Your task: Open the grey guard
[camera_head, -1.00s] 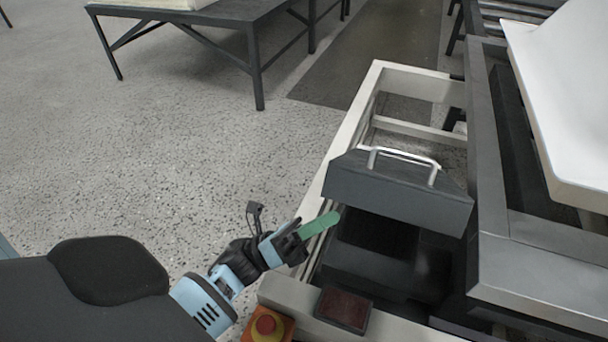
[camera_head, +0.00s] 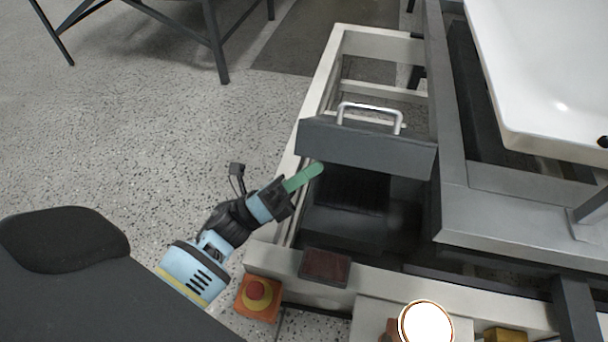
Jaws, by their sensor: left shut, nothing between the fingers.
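The grey guard (camera_head: 366,148) is a dark grey panel with a silver bar handle (camera_head: 369,112) on its top. It stands across the light frame, with a dark recess on its near side. My left gripper (camera_head: 304,178) has green fingers, shut and empty. Its tips point up and right, close to the guard's lower left corner and below the handle. I cannot tell whether they touch the guard. My right gripper is not in view.
A cream frame (camera_head: 318,90) surrounds the guard. A white tub shell (camera_head: 545,75) sits at the right. Open speckled floor (camera_head: 130,140) lies left.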

